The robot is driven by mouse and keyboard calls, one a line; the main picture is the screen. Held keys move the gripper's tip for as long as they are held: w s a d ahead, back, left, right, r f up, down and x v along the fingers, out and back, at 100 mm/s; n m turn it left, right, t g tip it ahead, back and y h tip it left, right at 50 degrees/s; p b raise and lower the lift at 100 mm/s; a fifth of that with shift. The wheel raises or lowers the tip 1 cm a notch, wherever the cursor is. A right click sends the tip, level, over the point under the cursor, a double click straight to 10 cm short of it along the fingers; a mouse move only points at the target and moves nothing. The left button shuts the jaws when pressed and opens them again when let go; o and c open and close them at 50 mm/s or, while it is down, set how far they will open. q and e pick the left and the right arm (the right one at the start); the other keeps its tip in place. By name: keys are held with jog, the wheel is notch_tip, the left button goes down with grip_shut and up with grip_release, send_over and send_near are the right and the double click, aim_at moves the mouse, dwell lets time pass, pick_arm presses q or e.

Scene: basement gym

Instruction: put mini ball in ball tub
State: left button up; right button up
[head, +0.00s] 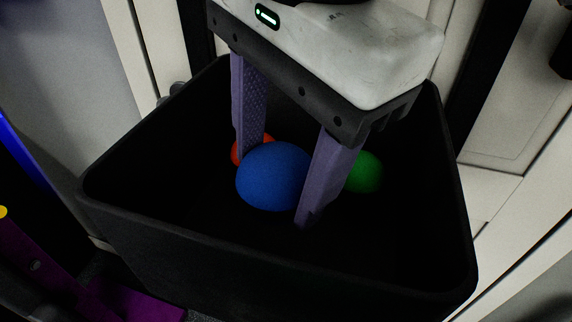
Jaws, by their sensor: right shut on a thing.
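The ball tub (150,218) is a black, square, open-topped bin that fills the middle of the head view. My right gripper (272,190) reaches down into it from above, with its two purple fingers below the rim. The fingers are shut on a blue mini ball (273,178), one finger on each side. A green ball (364,172) lies in the tub to the right, behind the right finger. A red ball (238,151) is partly hidden behind the left finger and the blue ball. Whether the blue ball touches the tub floor, I cannot tell. My left gripper is not in view.
Pale panels (500,165) stand behind and to the right of the tub, close to its rim. A purple item (130,300) lies low at the left, outside the tub. The front and left of the tub's inside look empty but are very dark.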

aim_at(293, 173)
notch_tip(293, 173, down, 9)
jog(key=shift+r, duration=0.15)
jog(key=shift+b, duration=0.3)
jog(key=shift+f, duration=0.25)
jog(key=o, duration=1.1)
jog(key=shift+r, duration=0.1)
jog(key=shift+o, duration=0.2)
jog(key=r, duration=0.4)
jog(key=s+d+r, duration=0.1)
jog(key=r, duration=0.3)
jog(key=r+p, duration=0.1)
jog(key=r, duration=0.3)
jog(key=shift+s+d, duration=0.2)
jog(key=shift+s, duration=0.2)
jog(key=shift+r, duration=0.1)
